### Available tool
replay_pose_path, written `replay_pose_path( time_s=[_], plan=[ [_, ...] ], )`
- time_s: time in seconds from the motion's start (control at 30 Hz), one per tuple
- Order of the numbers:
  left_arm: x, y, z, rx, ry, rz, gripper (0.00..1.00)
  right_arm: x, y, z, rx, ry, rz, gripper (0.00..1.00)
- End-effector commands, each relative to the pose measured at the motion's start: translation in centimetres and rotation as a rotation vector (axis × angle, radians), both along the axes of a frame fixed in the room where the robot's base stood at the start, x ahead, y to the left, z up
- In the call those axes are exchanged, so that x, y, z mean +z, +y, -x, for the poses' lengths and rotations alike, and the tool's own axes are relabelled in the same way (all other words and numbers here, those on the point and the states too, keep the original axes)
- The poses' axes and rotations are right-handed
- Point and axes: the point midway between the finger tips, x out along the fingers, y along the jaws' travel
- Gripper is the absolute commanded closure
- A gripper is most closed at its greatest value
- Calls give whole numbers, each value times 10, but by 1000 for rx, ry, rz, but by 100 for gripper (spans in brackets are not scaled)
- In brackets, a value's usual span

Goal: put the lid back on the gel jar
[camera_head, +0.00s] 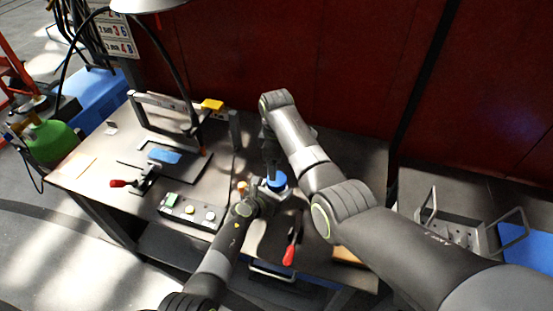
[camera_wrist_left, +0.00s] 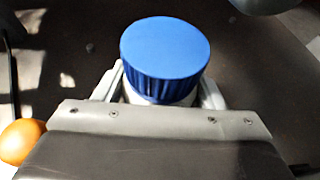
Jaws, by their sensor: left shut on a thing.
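The gel jar (camera_wrist_left: 160,98) is white, upright, and mostly hidden below its ribbed blue lid (camera_wrist_left: 165,50). The lid sits on top of the jar and looks level; I cannot tell how tightly it is seated. In the head view the blue lid (camera_head: 277,180) shows near the middle of the bench. My left gripper (camera_head: 272,190) is shut around the jar's body, below the lid; its fingers flank the jar in the wrist view. My right gripper (camera_head: 270,152) points down just behind and above the lid. Its fingertips are unclear, and the wrist view shows nothing holding the lid.
An orange knob-like thing (camera_wrist_left: 22,140) is beside my left gripper. A control box with buttons (camera_head: 190,211) lies to the left on the bench, and a red-handled clamp (camera_head: 291,250) lies in front. A metal basket (camera_head: 452,232) stands at the right.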

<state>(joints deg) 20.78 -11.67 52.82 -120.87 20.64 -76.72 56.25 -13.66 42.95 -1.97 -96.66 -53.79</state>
Motion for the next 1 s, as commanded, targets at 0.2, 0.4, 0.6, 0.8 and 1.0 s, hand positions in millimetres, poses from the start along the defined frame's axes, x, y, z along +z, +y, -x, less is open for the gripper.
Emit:
replay_pose_path(
  time_s=[0.2, 0.4, 0.6, 0.8, 1.0],
  plan=[
    [1, 0, 0, 0, -1, 1, 100, 2, 0, 0, 355, 1, 0, 28],
    [1, 0, 0, 0, -1, 1, 100, 4, 0, 0, 678, 1, 0, 28],
    [1, 0, 0, 0, -1, 1, 100, 5, 0, 0, 942, 0, 0, 28],
    [1, 0, 0, 0, -1, 1, 100, 6, 0, 0, 1076, 0, 0, 28],
    [1, 0, 0, 0, -1, 1, 100, 6, 0, 0, 1102, 0, 0, 28]
  ],
)
